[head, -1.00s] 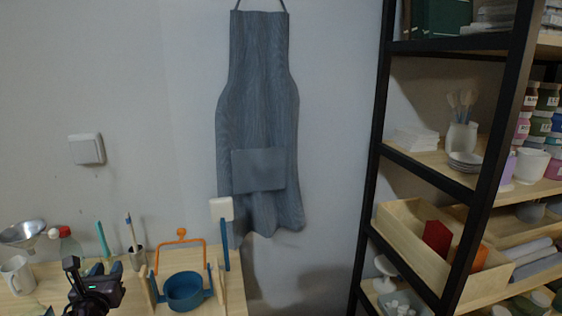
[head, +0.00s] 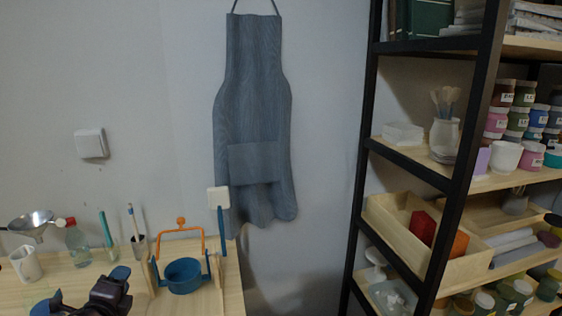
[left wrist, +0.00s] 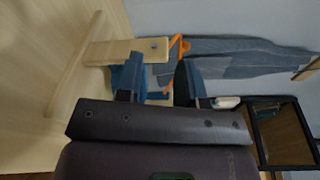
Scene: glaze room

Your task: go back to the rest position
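My left gripper (head: 89,286) is low at the left in the head view, over the table near its front edge. It stands left of the blue pot and partly leaves the frame at the bottom. In the left wrist view my left gripper (left wrist: 158,88) shows two dark blue fingers set apart, with nothing held between them. A wooden stand part (left wrist: 125,50) and something orange (left wrist: 178,48) show beyond the fingers. My right gripper is in neither view.
A blue pot (head: 185,276) sits in a wooden stand with an orange handle (head: 180,238). A cup (head: 26,264), funnel (head: 32,223), bottle (head: 77,243) and brush holder (head: 139,246) stand left. A black-framed shelf (head: 458,190) stands right. An apron (head: 252,120) hangs behind.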

